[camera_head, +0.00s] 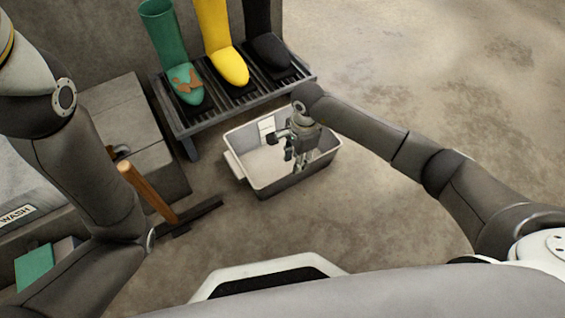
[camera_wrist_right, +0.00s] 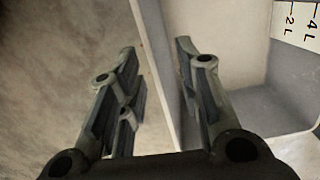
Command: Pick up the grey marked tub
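The grey tub (camera_head: 262,186) stands on the floor in the middle of the head view, with a pale marked label (camera_head: 266,128) on its inner wall. The label's 4 L and 2 L marks (camera_wrist_right: 296,22) show in the right wrist view. My right gripper (camera_head: 301,158) is over the tub, partly hiding its far right side. In the right wrist view the gripper (camera_wrist_right: 160,75) is open, with the tub wall (camera_wrist_right: 163,60) between its fingers. One finger is over the floor side, the other over the inside. I cannot tell whether either touches. My left gripper is not in view.
A slatted rack (camera_head: 222,115) behind the tub holds green (camera_head: 165,40), yellow (camera_head: 222,45) and black (camera_head: 262,35) boots. The floor to the right is clear.

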